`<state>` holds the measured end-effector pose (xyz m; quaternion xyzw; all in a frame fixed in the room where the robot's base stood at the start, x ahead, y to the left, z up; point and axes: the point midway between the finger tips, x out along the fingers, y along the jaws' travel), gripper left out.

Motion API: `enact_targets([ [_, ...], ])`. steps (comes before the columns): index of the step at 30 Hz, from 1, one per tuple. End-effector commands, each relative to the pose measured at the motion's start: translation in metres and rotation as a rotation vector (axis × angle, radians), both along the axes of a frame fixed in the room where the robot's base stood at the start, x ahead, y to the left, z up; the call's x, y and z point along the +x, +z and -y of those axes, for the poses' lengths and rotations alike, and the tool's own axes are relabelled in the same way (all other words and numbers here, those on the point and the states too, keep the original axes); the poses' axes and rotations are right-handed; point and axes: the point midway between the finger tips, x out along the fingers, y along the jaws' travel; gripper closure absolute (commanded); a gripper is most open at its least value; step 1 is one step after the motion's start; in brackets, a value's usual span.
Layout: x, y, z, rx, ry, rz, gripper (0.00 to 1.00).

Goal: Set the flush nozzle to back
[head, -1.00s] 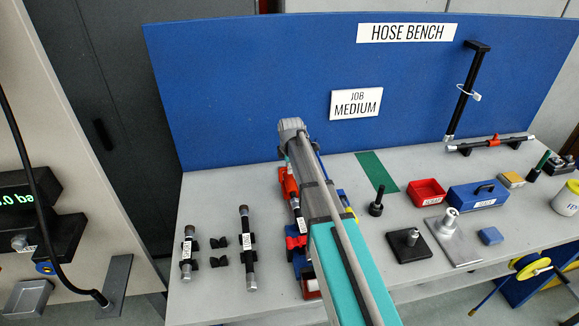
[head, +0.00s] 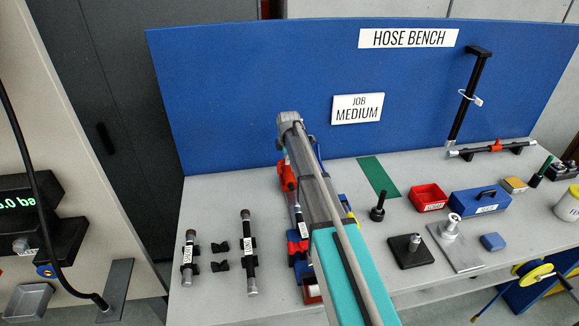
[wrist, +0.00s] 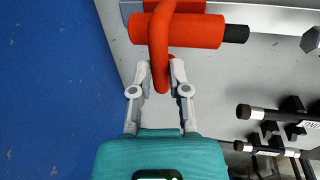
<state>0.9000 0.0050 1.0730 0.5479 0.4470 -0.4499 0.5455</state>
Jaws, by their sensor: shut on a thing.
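In the wrist view my gripper (wrist: 159,72) is shut on the lower end of a bent red tube (wrist: 159,38), which lies between its two grey fingertips. The tube crosses a thick red cylinder (wrist: 200,32) with a black end. I take this red piece to be the flush nozzle, but no label on it is readable. In the head view part of a red piece (head: 288,178) shows just left of my arm, on the bench. My arm hides the rest of it, and my gripper's fingers cannot be seen there.
The blue back panel (head: 230,80) rises close behind my gripper. A red tray (head: 428,196), a blue box (head: 478,200) and a black post (head: 378,208) stand at right. The bench (head: 345,185) is bare between several of these.

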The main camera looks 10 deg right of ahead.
Motion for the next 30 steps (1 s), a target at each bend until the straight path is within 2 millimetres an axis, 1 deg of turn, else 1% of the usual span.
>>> enact_targets([
  [1,0.0105,0.0002,0.0002,0.000,0.000,0.002,1.00],
  [3,0.0148,0.0001,0.0003,0.000,0.000,0.002,1.00],
  [13,0.0175,0.0005,0.0004,0.000,0.000,0.005,1.00],
  [14,0.0176,0.0006,0.0004,0.000,0.000,0.005,0.76],
  [15,0.0178,0.0006,0.0004,0.000,0.000,0.006,0.68],
  [19,0.0172,0.0005,0.0003,0.000,0.000,0.004,0.44],
  [30,0.0148,0.0006,0.0001,0.000,0.000,0.001,0.43],
])
